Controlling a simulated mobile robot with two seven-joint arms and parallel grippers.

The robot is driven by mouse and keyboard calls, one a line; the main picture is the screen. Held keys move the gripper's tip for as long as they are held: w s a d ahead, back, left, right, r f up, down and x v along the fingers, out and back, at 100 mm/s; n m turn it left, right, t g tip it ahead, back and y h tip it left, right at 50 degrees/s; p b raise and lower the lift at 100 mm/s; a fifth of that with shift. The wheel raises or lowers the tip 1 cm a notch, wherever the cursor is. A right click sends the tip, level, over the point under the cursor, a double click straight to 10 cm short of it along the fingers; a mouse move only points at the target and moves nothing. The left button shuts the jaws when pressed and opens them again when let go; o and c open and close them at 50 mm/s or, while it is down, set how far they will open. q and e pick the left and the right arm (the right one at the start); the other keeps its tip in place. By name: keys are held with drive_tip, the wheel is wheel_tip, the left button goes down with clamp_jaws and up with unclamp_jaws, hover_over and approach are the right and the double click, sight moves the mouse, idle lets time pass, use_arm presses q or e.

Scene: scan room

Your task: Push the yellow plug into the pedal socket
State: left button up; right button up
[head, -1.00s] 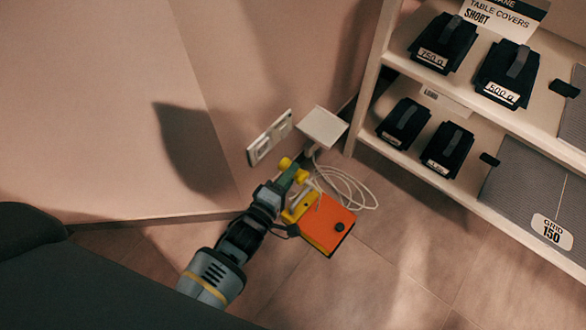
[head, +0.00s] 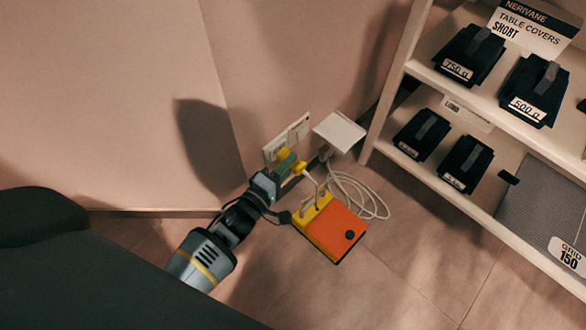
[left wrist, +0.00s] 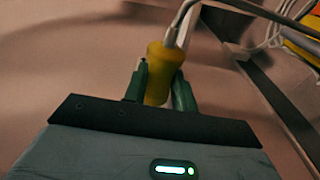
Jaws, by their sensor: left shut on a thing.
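My left gripper (head: 288,166) has green fingers, shut on the yellow plug (head: 299,168). In the left wrist view the plug (left wrist: 158,72) stands between the fingers, with a pale cable at its top. In the head view the gripper and plug are just in front of the lower edge of a white wall plate (head: 299,129). Whether the plug touches the plate I cannot tell. The orange and yellow pedal (head: 333,232) lies on the floor, below and right of the gripper. No opening marked as the pedal socket is readable. My right gripper is not in view.
A white box (head: 340,131) is on the wall just right of the plate. A coiled white cable (head: 368,195) lies on the floor beneath it. A shelf (head: 400,160) with labelled black weights stands at the right.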

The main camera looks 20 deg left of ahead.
use_arm(q)
drive_tip(key=shift+w+a, duration=0.1)
drive_tip(key=shift+a, duration=0.1)
idle(0.6)
drive_tip(key=shift+f+n, duration=0.1)
drive_tip(key=shift+n, duration=0.2)
drive_tip(key=shift+p, duration=0.3)
idle(0.3)
drive_tip(key=shift+p, duration=0.3)
idle(0.7)
drive_tip(key=shift+a, duration=0.1)
idle(0.4)
drive_tip(key=shift+a, duration=0.25)
drive_tip(key=shift+w+a, duration=0.15)
drive_tip(key=shift+a, duration=0.05)
